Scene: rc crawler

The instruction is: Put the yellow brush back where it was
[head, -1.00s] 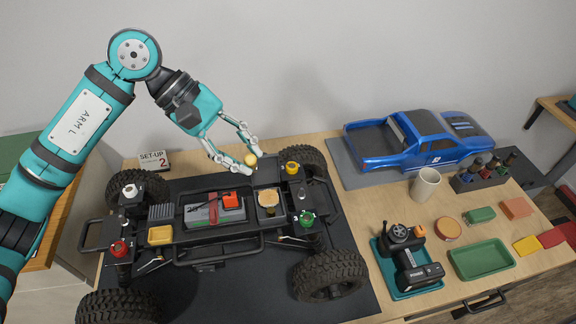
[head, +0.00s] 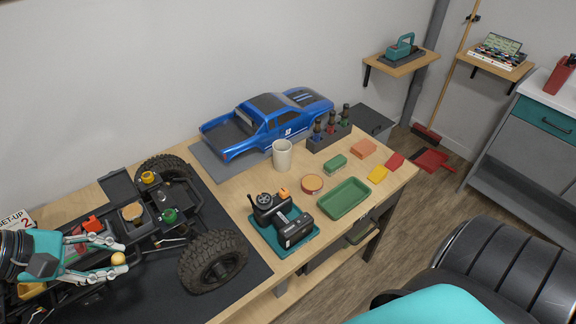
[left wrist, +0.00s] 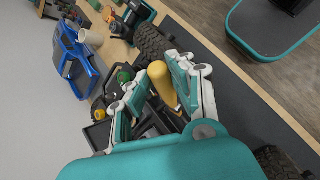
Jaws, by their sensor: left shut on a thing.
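My left gripper (head: 108,258) is shut on the yellow brush (head: 118,258). In the head view only its rounded yellow end shows. In the left wrist view, its yellow handle (left wrist: 161,84) lies between the fingers of my left gripper (left wrist: 165,85); the bristles cannot be made out. The gripper is over the middle of the crawler chassis (head: 150,235), left of its near right wheel (head: 213,262). My right gripper is not in view.
The blue truck body (head: 268,125) lies on a grey mat at the back. A beige mug (head: 282,155), a bottle rack (head: 328,137), a green tray (head: 344,198) and a teal tray (head: 312,238) with a controller stand on the bench.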

